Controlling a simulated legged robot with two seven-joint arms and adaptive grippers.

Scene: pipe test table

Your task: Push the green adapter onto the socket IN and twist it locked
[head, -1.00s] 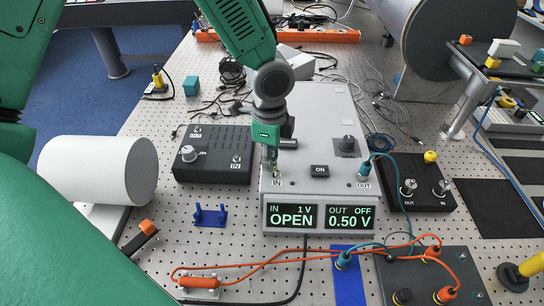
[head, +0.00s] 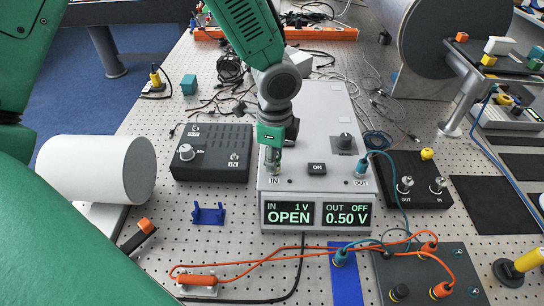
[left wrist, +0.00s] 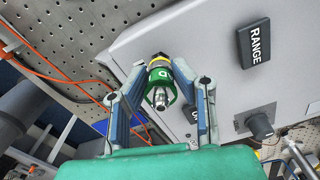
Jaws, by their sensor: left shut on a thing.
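My left gripper (head: 272,158) comes down from above onto the IN side of the grey instrument (head: 313,190). It is shut on the green adapter (left wrist: 162,80), which shows between the fingers in the left wrist view with a bare metal end toward the camera. A yellow-and-black part (left wrist: 158,59) shows at the adapter's far end, by the instrument. The socket IN is mostly hidden behind the fingers, just above the IN label (head: 274,181). I cannot tell whether the adapter is fully seated or twisted. The display (head: 289,213) reads IN 1 V OPEN. My right gripper is not in view.
A black box (head: 212,153) stands left of the instrument, and a blue holder (head: 208,214) lies in front of it. Another black box (head: 420,181) is to the right. Orange cables (head: 335,240) and a dark plug board (head: 430,275) lie in front. A teal cable (head: 387,158) leads from OUT.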

